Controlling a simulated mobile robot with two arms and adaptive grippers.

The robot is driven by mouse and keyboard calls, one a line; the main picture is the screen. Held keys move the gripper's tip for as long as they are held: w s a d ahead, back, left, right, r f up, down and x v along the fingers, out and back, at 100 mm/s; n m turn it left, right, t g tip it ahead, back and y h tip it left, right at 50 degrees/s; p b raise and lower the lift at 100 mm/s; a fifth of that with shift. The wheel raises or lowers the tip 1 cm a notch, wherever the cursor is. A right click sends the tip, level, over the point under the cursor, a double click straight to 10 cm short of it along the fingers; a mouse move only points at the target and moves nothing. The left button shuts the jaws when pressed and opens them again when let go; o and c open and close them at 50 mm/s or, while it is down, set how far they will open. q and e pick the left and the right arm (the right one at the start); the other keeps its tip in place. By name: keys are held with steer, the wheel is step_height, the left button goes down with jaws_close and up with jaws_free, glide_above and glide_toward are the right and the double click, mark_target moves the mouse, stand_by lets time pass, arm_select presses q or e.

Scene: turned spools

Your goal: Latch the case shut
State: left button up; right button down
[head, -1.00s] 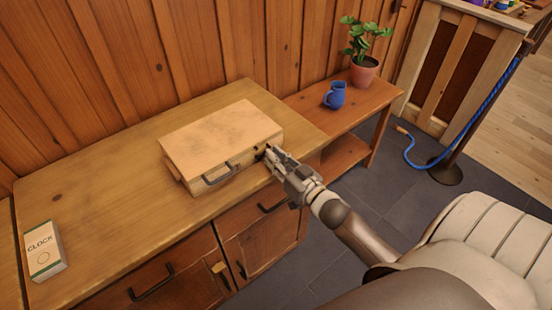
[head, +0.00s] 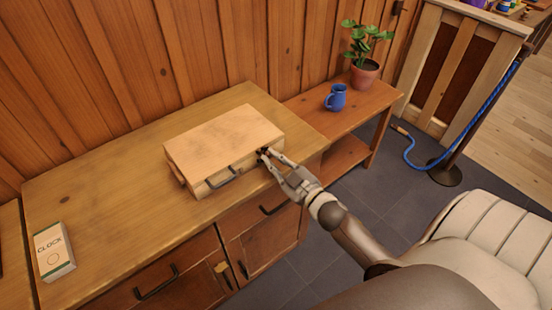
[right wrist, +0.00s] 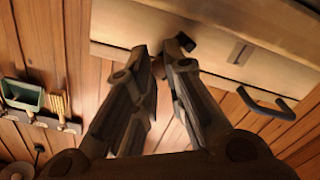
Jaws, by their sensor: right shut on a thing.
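The case (head: 222,140) is a pale wooden box on the wooden cabinet top, with its lid lying down on it. Its dark handle (head: 222,179) is on the front; the handle also shows in the right wrist view (right wrist: 268,106). My right gripper (head: 266,154) is at the right end of the case front. In the right wrist view its fingertips (right wrist: 168,62) close around a small dark latch (right wrist: 180,43), which they partly hide. I cannot tell how far the latch is turned. My left gripper is not in view.
A clock box (head: 54,251) stands at the left of the cabinet top (head: 110,190). A lower side table (head: 310,107) at the right holds a blue mug (head: 336,97) and a potted plant (head: 364,72).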

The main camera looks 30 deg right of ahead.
steer(key=n, duration=0.3)
steer(key=a+r+n, duration=0.1)
steer(key=shift+n, duration=0.4)
steer(key=shift+a+n+p, duration=0.15)
steer(key=shift+n+p, duration=0.15)
steer(key=c, duration=1.4)
jaws_free()
steer(key=shift+s+f, duration=0.15)
steer(key=shift+s, duration=0.45)
steer(key=s, duration=0.7)
steer(key=s+d, duration=0.1)
steer(key=s, duration=0.3)
